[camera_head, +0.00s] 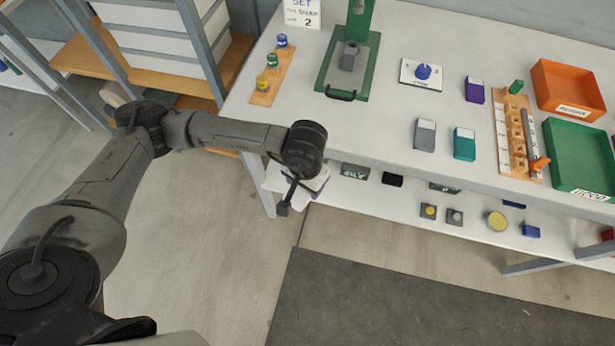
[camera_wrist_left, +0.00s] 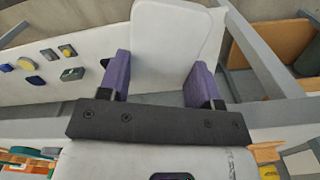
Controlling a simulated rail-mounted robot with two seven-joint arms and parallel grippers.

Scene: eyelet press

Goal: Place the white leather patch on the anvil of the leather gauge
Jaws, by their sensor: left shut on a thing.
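My left gripper (camera_wrist_left: 160,72) has purple fingers shut on a white patch with rounded corners (camera_wrist_left: 172,40), which stands out beyond the fingertips in the left wrist view. In the head view my left wrist hangs by the front edge of the white table; it hides most of the gripper. I cannot tell for sure which thing is the leather gauge. A wooden fixture (camera_head: 503,147) with a marked white strip, a grey bar and an orange part stands at the right of the table. My right gripper is not in view.
A green press (camera_head: 322,82) stands at the back of the table (camera_head: 385,100). Near it are a blue knob on a white plate (camera_head: 408,82), several small blocks, an orange tray (camera_head: 542,78) and a green tray (camera_head: 561,172). A lower shelf (camera_head: 400,212) holds small parts.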

